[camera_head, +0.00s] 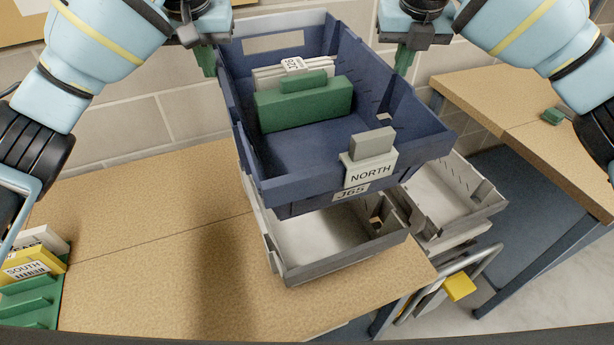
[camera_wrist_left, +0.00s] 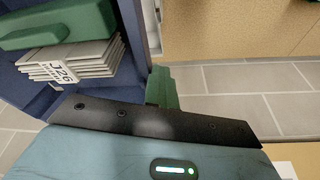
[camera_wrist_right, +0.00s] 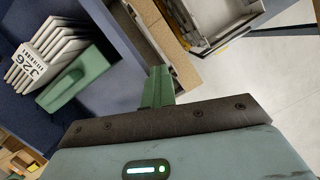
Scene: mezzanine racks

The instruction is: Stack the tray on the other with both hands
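A blue tray (camera_head: 300,187) is raised above the table over a grey tray (camera_head: 345,258). A gap shows between them, and the blue tray hides the grey tray's far part. The blue tray holds a green block (camera_head: 305,107) and pale plates (camera_head: 268,77) labelled J26. Its front carries a NORTH tag (camera_head: 370,175) and a J65 label. My left gripper (camera_head: 207,60) is at its left wall and my right gripper (camera_head: 403,60) at its right wall. Green fingertips also show close together against the walls in the left wrist view (camera_wrist_left: 160,86) and right wrist view (camera_wrist_right: 158,87).
The grey tray stands on a wooden table (camera_head: 150,250), clear in the middle. A green rack (camera_head: 32,300) with a yellow SOUTH piece (camera_head: 30,268) is at left. Another grey tray (camera_head: 455,205) stands lower, right of the table. A second wooden table (camera_head: 530,110) is at right.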

